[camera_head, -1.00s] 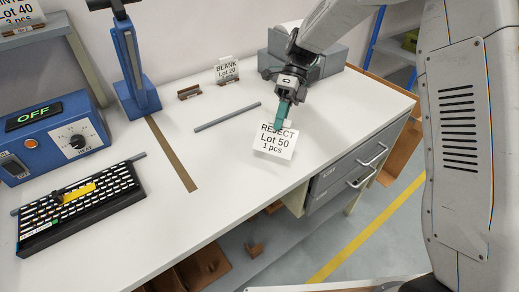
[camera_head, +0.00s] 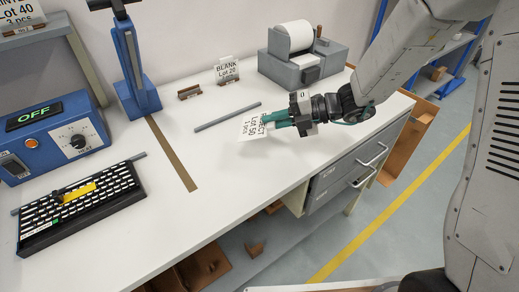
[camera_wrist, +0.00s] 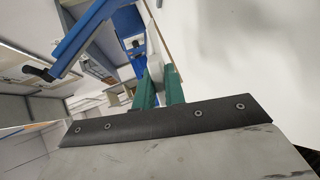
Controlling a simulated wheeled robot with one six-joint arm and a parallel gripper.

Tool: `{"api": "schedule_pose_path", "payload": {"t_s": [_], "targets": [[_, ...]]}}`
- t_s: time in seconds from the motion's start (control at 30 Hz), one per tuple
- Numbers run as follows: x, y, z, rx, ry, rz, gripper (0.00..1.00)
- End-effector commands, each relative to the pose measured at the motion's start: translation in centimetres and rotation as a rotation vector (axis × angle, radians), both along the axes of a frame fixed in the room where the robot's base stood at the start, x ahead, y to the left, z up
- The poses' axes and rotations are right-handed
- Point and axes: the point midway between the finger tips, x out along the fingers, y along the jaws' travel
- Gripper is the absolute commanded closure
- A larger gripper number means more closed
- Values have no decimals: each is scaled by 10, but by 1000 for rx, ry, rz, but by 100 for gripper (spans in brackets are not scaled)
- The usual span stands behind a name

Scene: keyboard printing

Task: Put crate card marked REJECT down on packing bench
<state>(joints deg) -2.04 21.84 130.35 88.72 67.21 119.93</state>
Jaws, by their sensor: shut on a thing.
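The white crate card marked REJECT Lot 50 1 pcs (camera_head: 252,130) is tilted, its text turned sideways, over the right half of the white packing bench (camera_head: 235,180). My gripper (camera_head: 268,121) comes in from the right with green fingers shut on the card's edge and covers part of its first letters. I cannot tell whether the card's lower edge touches the bench top. In the wrist view the green fingers (camera_wrist: 158,88) close on a pale thin piece, and the card's face is not readable there.
A grey rod (camera_head: 227,117) lies just behind the card. A BLANK Lot 20 card (camera_head: 227,70), a small brown holder (camera_head: 189,91) and a grey roll printer (camera_head: 302,60) stand at the back. A black keyboard (camera_head: 78,205) lies left. The bench's front middle is clear.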

Motion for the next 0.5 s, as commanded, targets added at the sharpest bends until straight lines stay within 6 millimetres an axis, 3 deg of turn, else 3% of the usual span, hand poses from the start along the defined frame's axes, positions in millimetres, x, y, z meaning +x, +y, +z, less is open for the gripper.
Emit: {"api": "schedule_pose_path", "payload": {"t_s": [0.2,0.5], "targets": [[0,0,-35,0,5,0,100],[0,0,-67,0,1,2,100]]}}
